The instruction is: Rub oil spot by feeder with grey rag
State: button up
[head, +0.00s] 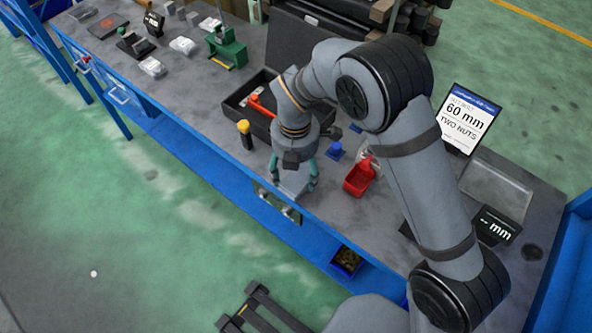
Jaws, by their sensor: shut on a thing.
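My gripper (294,179) is near the front edge of the grey bench (205,105). Its teal fingers are shut on a flat grey piece that looks like the grey rag (293,184). Whether the rag touches the bench is not clear. A dark round spot (533,252) lies on the bench at the far right, beside a small "mm" display; I cannot tell whether it is the oil spot. No feeder can be named with certainty. My arm hides part of the bench centre.
A sign (466,117), the small display (496,226) and a metal tray (497,190) are further right.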

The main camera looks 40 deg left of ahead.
notch_tip(320, 180, down, 2)
jog(key=shift+b, duration=0.65)
jog(key=shift+f+b, duration=0.3)
jog(key=shift+f, duration=0.35)
jog(key=shift+w+r+p, duration=0.4)
jog(key=shift+r, duration=0.05)
jog(key=shift+c, duration=0.4)
jog(key=shift+w+f, duration=0.2)
jog(key=shift+w, duration=0.15)
jog(key=shift+w+d+p, duration=0.2)
jog(key=shift+w+p, duration=0.5)
jog(key=shift+w, duration=2.05)
jog(key=shift+s+a+f, duration=0.1)
jog(key=shift+s+f, duration=0.1)
jog(key=shift+s, duration=0.05)
jog(key=shift+s+b, duration=0.9)
jog(key=shift+s, duration=2.15)
jog(key=shift+s+a+r, duration=0.1)
jog(key=shift+s+r, duration=0.1)
jog(key=shift+s, duration=0.1)
notch_tip(320, 180, up, 8)
jog(key=p, duration=0.6)
jog(key=shift+w, duration=0.1)
